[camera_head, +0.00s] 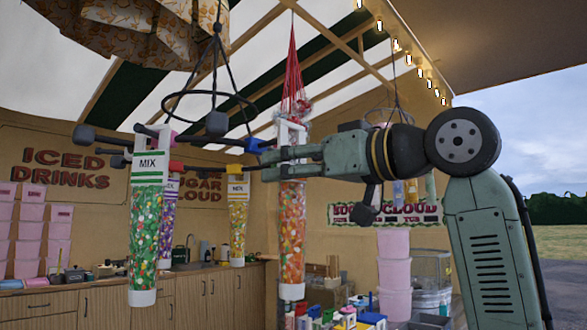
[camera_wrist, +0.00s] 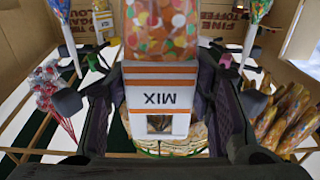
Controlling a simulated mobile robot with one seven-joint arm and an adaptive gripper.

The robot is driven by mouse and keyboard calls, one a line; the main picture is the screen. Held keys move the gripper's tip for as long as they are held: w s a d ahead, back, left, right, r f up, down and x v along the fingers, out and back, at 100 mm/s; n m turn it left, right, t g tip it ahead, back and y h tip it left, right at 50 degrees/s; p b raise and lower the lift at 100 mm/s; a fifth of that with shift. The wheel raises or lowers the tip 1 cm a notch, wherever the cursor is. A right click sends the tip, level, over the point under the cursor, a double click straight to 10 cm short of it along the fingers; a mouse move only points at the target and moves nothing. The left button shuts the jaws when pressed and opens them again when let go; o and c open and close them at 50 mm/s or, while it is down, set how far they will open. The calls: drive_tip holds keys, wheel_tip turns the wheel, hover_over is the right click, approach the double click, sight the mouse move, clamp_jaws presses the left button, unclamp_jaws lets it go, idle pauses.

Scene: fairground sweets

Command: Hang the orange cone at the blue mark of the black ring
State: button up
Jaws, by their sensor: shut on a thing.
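The orange cone (camera_head: 292,235) is a clear bag of orange and mixed sweets with a white handle on top. It hangs upright below my gripper (camera_head: 283,156), which is shut on its top. In the wrist view the cone's striped MIX label (camera_wrist: 160,98) is upside down between the fingers. The black ring (camera_head: 168,102) hangs at the upper left, with dark pegs below it. The blue mark (camera_head: 256,146) is on a peg just left of my fingertips, close to the cone's handle. I cannot tell whether they touch.
A green cone (camera_head: 146,205), a purple cone (camera_head: 168,208) and a yellow cone (camera_head: 238,220) hang at the left. A red net bundle (camera_head: 292,75) hangs behind my gripper. Below are a wooden counter (camera_head: 95,305) and pink tubs (camera_head: 394,275).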

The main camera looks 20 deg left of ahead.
drive_tip(key=shift+a, duration=0.1)
drive_tip(key=shift+w+a, duration=0.25)
drive_tip(key=shift+a, duration=0.5)
idle(0.3)
drive_tip(key=shift+x, duration=0.85)
drive_tip(key=shift+w+a, duration=0.1)
drive_tip(key=shift+a, duration=0.05)
drive_tip(key=shift+x, duration=0.85)
drive_tip(key=shift+f, duration=0.35)
